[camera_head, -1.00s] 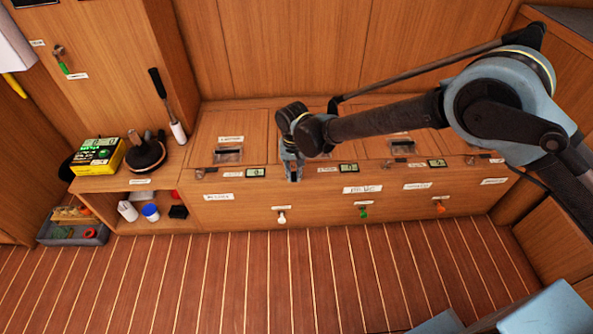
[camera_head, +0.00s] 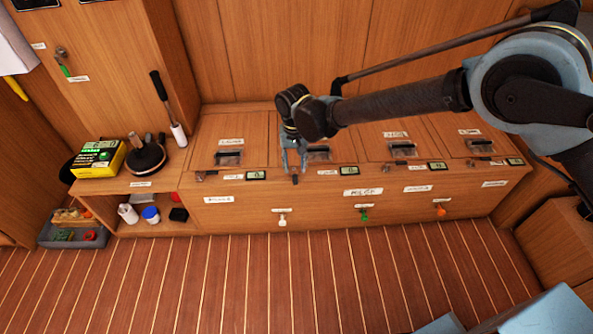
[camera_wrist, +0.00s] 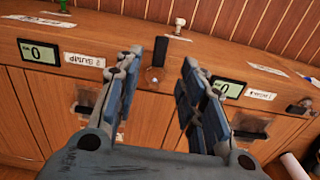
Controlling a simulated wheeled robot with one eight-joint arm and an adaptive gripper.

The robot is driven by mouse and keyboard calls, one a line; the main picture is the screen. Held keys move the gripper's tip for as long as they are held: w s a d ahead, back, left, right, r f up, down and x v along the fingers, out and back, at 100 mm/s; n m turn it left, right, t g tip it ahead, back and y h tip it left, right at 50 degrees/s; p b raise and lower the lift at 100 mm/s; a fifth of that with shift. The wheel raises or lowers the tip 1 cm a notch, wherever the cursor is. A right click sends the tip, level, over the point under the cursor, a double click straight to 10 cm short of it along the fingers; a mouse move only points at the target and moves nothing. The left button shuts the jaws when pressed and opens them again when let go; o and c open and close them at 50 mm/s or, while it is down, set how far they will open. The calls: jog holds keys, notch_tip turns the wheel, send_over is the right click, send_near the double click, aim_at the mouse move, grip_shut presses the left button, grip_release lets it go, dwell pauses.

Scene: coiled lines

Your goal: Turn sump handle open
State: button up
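My gripper (camera_head: 294,168) is over the front edge of the bench top with its fingers apart; it is open and empty in the wrist view (camera_wrist: 162,62). A small dark handle (camera_wrist: 160,50) stands between and just beyond the fingertips, beside a round metal fitting (camera_wrist: 152,76). The handle also shows just below the fingers in the head view (camera_head: 295,179). The label reading SUMP (camera_wrist: 85,60) is left of the handle in the wrist view, next to a display showing 0 (camera_wrist: 38,52). I cannot tell whether a finger touches the handle.
The bench front carries white (camera_head: 282,219), green (camera_head: 364,214) and orange (camera_head: 440,210) knobs. Another small lever (camera_wrist: 299,106) sits along the edge. A yellow-black device (camera_head: 98,158) and a round black-based object (camera_head: 145,157) stand on the left shelf. The striped floor in front is clear.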

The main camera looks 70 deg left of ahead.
jog(key=shift+w+r, duration=0.1)
jog(key=shift+r, duration=2.7)
